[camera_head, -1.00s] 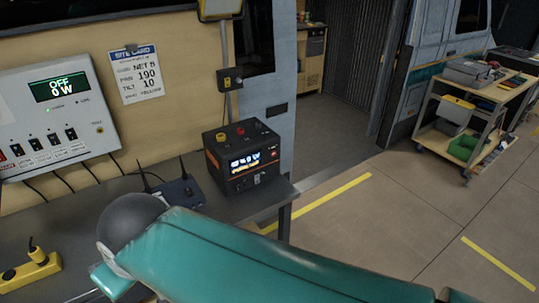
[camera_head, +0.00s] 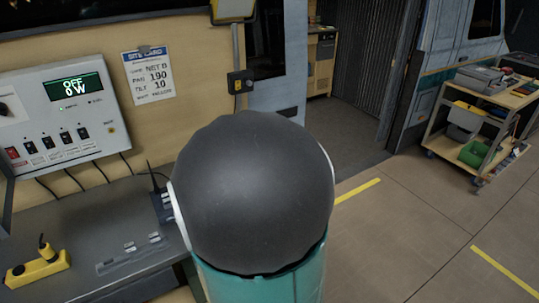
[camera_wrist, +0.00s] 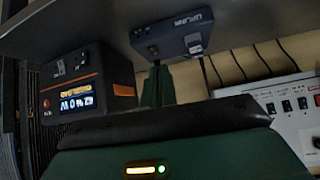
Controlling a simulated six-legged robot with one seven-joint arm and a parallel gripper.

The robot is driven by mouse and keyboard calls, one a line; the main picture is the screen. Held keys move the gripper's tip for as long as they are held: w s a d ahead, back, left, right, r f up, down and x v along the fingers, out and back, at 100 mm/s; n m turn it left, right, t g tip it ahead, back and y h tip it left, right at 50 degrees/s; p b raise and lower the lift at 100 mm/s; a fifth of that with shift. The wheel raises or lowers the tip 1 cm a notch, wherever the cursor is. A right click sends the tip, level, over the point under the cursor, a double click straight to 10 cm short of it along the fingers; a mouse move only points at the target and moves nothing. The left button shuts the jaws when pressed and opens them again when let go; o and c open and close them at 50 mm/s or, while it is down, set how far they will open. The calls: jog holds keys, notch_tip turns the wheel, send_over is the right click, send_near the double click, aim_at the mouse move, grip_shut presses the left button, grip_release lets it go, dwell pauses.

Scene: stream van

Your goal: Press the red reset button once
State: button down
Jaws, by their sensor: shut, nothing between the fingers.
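A black box with orange trim (camera_wrist: 88,85) and a lit display shows at the left of the wrist view, which appears upside down. A small red button (camera_wrist: 47,104) sits on its face beside the display. In the head view my own arm hides this box. My gripper (camera_wrist: 158,70) is seen only in the wrist view, where its dark green fingers look shut and empty. They appear between the box and a blue-grey router unit (camera_wrist: 177,37). I cannot tell how far they are from the button, and no contact with it is visible.
A white control panel (camera_head: 62,118) with several switches, one red, reads OFF, 0 W. A yellow power strip (camera_head: 38,268) lies on the grey bench (camera_head: 75,225). A tool cart (camera_head: 480,110) stands at the right.

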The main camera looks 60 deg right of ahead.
jog(key=s+d+f+g+h, duration=0.1)
jog(key=s+d+f+h, duration=0.2)
jog(key=d, duration=0.5)
jog(key=s+d+f+m+g+h, duration=0.1)
jog(key=s+d+f+h, duration=0.15)
jog(key=s+d, duration=0.4)
jog(key=s+d+f+g+h, duration=0.1)
jog(key=s+d+h, duration=0.15)
jog(key=d, duration=0.65)
jog(key=s+d+r+n+h, duration=0.2)
jog(key=s+d+h, duration=0.3)
jog(key=s, duration=0.2)
jog(key=shift+d+r+n+t, duration=0.35)
jog(key=shift+r+n+t, duration=0.05)
jog(key=shift+w, duration=0.1)
jog(key=w+d, duration=0.4)
jog(key=w, duration=0.3)
jog(key=shift+w, duration=0.4)
jog(key=shift+w+d, duration=0.15)
jog(key=shift+w, duration=0.2)
